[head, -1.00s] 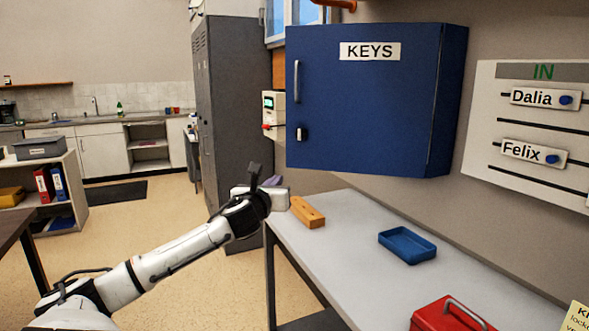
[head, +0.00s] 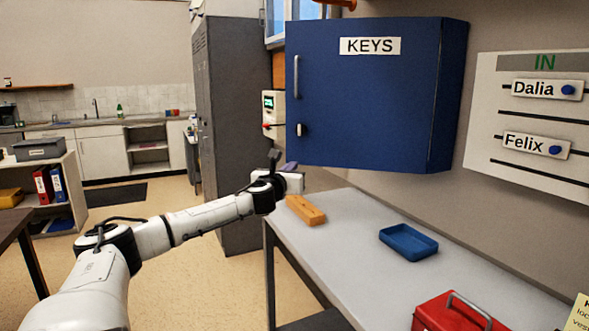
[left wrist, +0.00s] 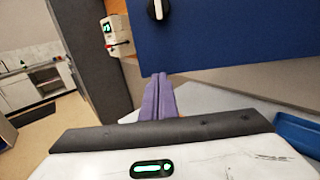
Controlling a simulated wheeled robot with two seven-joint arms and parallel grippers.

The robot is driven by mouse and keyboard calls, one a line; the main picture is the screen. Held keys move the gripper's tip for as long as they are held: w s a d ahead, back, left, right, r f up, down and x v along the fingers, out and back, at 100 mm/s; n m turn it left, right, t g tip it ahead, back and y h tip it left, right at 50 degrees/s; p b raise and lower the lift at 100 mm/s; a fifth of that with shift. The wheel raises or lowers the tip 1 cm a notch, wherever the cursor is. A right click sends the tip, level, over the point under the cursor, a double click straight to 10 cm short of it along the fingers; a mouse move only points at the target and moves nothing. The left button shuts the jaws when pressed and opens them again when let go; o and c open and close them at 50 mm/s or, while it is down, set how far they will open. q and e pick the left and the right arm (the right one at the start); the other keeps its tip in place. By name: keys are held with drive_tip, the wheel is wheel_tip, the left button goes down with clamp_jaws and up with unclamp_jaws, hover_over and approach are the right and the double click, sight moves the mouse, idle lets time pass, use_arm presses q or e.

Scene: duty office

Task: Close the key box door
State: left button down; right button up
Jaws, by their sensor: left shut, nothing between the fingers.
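The blue key box (head: 447,100) hangs on the wall above the table. Its door (head: 370,110) faces me, with a KEYS label, a silver handle and a black-and-white knob (head: 302,130) at its left edge. The door looks flush with the box, but its left edge hides any gap there. My left gripper (head: 289,167), with purple fingers, is just below the door's lower left corner. In the left wrist view the fingers (left wrist: 158,85) are together and empty, close under the blue door (left wrist: 230,35); contact cannot be told. My right gripper is not in view.
The table (head: 350,240) below carries a wooden block (head: 305,210), a blue tray (head: 408,243) and a red box (head: 455,315). A grey locker (head: 238,120) and a white wall device (head: 273,112) stand left of the key box. A name board (head: 530,125) is at right.

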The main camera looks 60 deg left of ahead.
use_arm(q)
drive_tip(key=x, duration=0.3)
drive_tip(key=shift+w+a+p, duration=0.1)
drive_tip(key=shift+w+p, duration=0.05)
drive_tip(key=shift+p, duration=0.25)
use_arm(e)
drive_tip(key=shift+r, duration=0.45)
